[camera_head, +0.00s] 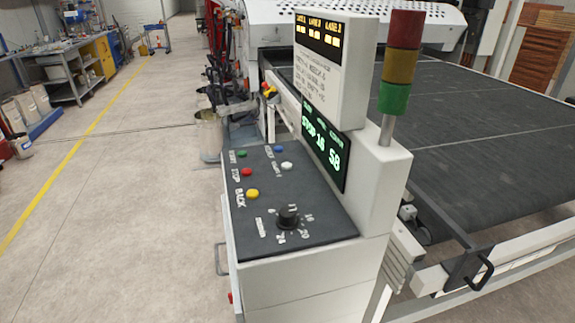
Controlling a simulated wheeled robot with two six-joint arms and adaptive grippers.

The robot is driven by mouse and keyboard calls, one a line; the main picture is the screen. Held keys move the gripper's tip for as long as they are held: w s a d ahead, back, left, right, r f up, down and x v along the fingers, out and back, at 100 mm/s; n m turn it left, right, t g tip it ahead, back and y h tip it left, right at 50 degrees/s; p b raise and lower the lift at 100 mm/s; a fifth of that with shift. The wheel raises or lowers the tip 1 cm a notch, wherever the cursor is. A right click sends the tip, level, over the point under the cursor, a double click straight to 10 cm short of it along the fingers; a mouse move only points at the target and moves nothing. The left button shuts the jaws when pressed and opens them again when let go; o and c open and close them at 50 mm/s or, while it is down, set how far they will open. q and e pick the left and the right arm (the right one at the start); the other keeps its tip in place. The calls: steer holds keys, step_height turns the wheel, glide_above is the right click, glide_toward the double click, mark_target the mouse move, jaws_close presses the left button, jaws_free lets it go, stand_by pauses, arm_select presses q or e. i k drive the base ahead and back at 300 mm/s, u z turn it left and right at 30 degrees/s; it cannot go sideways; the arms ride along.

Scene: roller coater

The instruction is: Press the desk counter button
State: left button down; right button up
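The control desk (317,203) has a dark sloping top with several coloured buttons. A green button (242,153) and a blue button (278,149) are at its far end. Nearer are a red button (247,172) by a label reading STOP, a white button (287,165), and a yellow button (252,194) by the label BACK. A black rotary knob (288,218) with numbers around it is nearest. The small labels by the blue and white buttons are too small to read surely, so I cannot tell which is the desk counter button. Neither gripper is in view.
A green-lit display (324,143) and an upper panel with yellow digits (320,37) stand behind the buttons. A red-yellow-green signal tower (399,62) rises at right. A black conveyor belt (480,135) extends right. The floor (120,220) left of the desk is clear.

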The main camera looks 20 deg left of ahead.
mark_target(286, 167)
steer(key=z, duration=1.6)
steer(key=k, duration=0.8)
steer(key=u, duration=1)
